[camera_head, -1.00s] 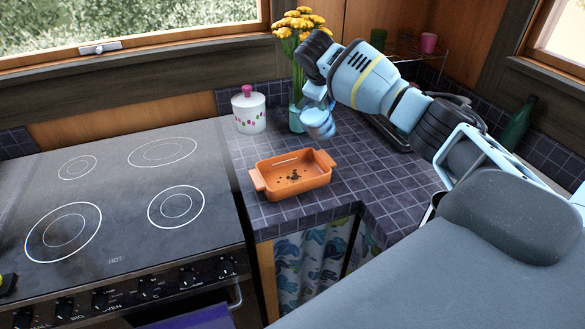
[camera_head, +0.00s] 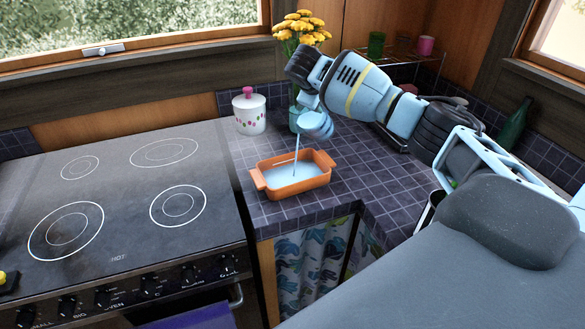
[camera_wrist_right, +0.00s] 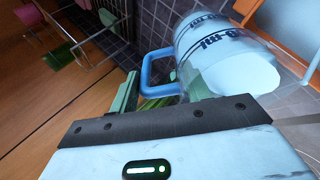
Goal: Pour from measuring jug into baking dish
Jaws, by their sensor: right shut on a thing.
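The orange baking dish (camera_head: 318,180) stands on the tiled counter, with pale bluish liquid covering its floor. The measuring jug (camera_head: 319,124) is tilted above the dish's far side, apart from it. A thin pale stream falls from the jug into the dish. In the right wrist view the clear jug (camera_wrist_right: 205,50) shows blue markings, pale liquid inside and a blue handle. My right gripper (camera_wrist_right: 148,97) is shut on the jug at its handle side; the exact finger contact is partly hidden. The dish's orange rim also shows there at upper right. My left gripper is not in view.
A white lidded pot (camera_head: 249,112) and a vase of yellow flowers (camera_head: 299,28) stand behind the dish. A black stovetop (camera_head: 120,200) lies to the left. A wire rack with cups (camera_head: 426,45) and a green bottle (camera_head: 515,124) stand at right. Counter around the dish is clear.

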